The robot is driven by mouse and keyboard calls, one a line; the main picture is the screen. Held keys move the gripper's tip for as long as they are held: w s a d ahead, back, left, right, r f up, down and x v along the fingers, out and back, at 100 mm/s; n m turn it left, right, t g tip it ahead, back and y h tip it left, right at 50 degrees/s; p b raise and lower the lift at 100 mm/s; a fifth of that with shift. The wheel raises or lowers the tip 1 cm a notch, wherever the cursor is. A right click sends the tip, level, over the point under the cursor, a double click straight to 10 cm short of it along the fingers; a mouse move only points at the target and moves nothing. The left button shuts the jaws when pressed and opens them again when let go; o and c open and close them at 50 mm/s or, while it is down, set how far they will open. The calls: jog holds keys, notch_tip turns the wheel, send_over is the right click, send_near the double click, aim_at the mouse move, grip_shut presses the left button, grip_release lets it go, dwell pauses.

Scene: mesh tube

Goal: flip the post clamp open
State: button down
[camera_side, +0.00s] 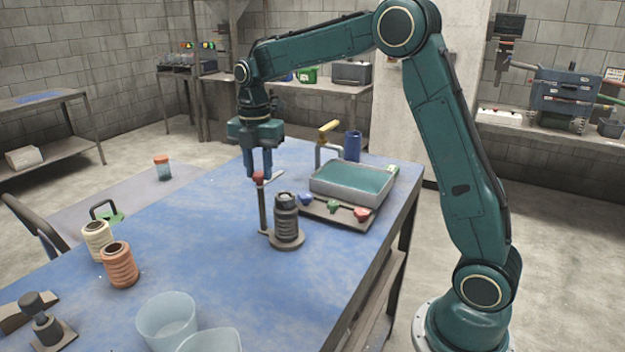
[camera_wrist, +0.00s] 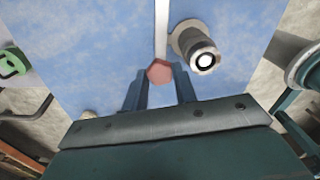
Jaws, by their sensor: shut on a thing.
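The post clamp (camera_side: 263,208) stands on the blue table as a thin dark upright with a pale flat arm at its top and a red knob (camera_side: 259,176). Beside it is a dark ribbed cylinder (camera_side: 286,218) on a round base, upright. My gripper (camera_side: 258,178) points straight down at the top of the upright, its fingers closed on the red knob. In the wrist view the knob (camera_wrist: 159,72) shows as a reddish faceted piece between the fingertips (camera_wrist: 159,76). The pale arm (camera_wrist: 161,30) runs away from it, left of the ribbed cylinder (camera_wrist: 197,47). The fingers partly hide the knob.
A grey tray (camera_side: 340,198) with a teal inside stands right, near a yellow-topped bent pipe (camera_side: 329,128) and a blue cup (camera_side: 353,146). Spools (camera_side: 119,265) and clear cups (camera_side: 167,320) stand front left. The table's left middle is clear.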

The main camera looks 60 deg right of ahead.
aim_at(259, 173)
jog(key=shift+r+n, duration=0.1)
jog(key=shift+n, duration=0.3)
jog(key=c, duration=1.1)
grip_release()
notch_tip(259, 173, up, 14)
dwell(0.3)
